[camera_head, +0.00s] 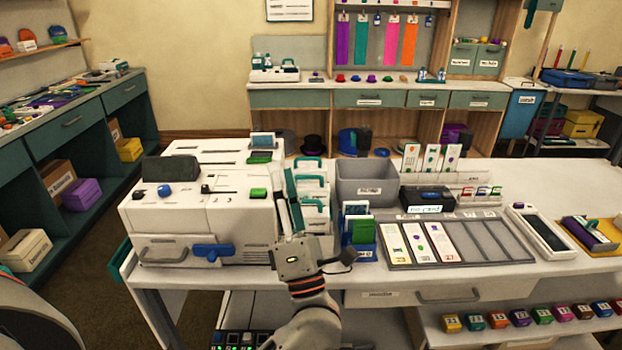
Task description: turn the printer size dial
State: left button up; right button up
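The white printer (160,222) stands at the left end of the white table. Its top carries a round blue knob (164,190), a small dark knob (205,189) and a green block-like control (258,194). The labels are too small to read, so I cannot tell which is the size dial. A blue handle (212,252) is on its front. My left gripper (287,190) points away from me just right of the printer's right side, apart from the knobs. Its slim fingers look close together, and whether they are shut is unclear. My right gripper is out of view.
Teal-handled white items (313,190) stand close behind and right of my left gripper. A blue card holder (361,235), a grey bin (367,185) and a grey card tray (455,240) are to the right.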

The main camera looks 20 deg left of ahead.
pick_arm(q)
jog(key=shift+w+d+f+m+t+h, duration=0.1)
jog(key=shift+w+d+m+t+h, duration=0.1)
jog(key=shift+d+m+t+h, duration=0.25)
jog(key=shift+w+d+m+t+h, duration=0.15)
jog(key=shift+d+m+t+h, duration=0.1)
jog(key=shift+d+m+t, duration=0.35)
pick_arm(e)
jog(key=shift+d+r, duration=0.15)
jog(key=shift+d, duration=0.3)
pick_arm(q)
jog(key=shift+a, duration=0.15)
